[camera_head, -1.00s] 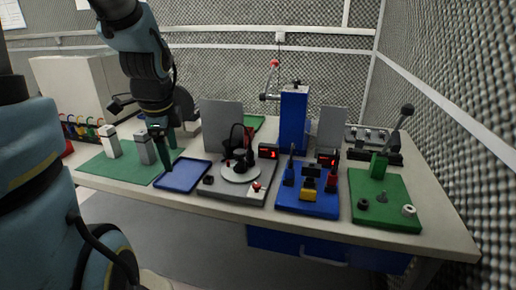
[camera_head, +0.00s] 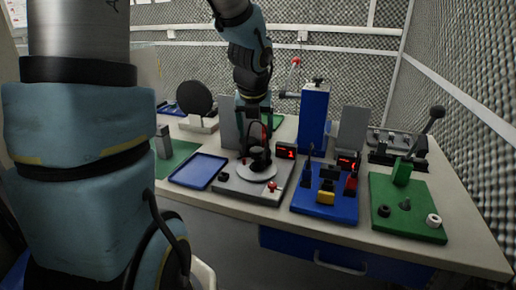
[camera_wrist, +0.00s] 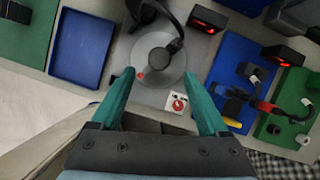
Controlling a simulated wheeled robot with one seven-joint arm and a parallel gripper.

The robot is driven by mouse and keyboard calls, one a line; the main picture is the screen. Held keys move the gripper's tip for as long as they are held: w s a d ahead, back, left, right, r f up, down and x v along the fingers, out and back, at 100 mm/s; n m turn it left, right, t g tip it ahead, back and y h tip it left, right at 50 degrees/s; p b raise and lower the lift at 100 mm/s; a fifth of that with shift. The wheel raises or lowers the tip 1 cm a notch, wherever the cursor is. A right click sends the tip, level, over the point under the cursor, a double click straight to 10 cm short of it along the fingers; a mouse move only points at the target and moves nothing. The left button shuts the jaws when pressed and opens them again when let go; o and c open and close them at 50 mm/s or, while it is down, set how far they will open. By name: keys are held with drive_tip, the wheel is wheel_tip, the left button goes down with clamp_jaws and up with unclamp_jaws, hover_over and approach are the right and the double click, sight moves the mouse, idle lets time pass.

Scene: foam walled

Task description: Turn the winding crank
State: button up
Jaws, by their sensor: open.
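A crank with a red knob (camera_head: 296,62) sits high on the left side of a blue column (camera_head: 314,115) in the head view. Its arm rises from a dark horizontal shaft (camera_head: 288,95). I cannot tell for certain that this is the winding crank. My gripper (camera_wrist: 158,80) is open and empty in the wrist view, its teal fingers spread over the grey station with a round disc (camera_wrist: 158,60). In the head view my gripper (camera_head: 254,122) is above that station, left of and lower than the red knob, and its tips are partly hidden.
A blue tray (camera_head: 199,170) lies left of the disc station. A blue board (camera_head: 325,205) with small fixtures and a green board (camera_head: 406,220) with a black-knobbed lever (camera_head: 436,113) stand to the right. Upright grey panels (camera_head: 351,130) crowd the back.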

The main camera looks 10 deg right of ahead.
sight(257, 149)
drive_tip(key=b+x, duration=0.1)
drive_tip(key=x, duration=0.5)
drive_tip(key=shift+w+f, duration=0.15)
drive_tip(key=shift+f, duration=0.25)
clamp_jaws()
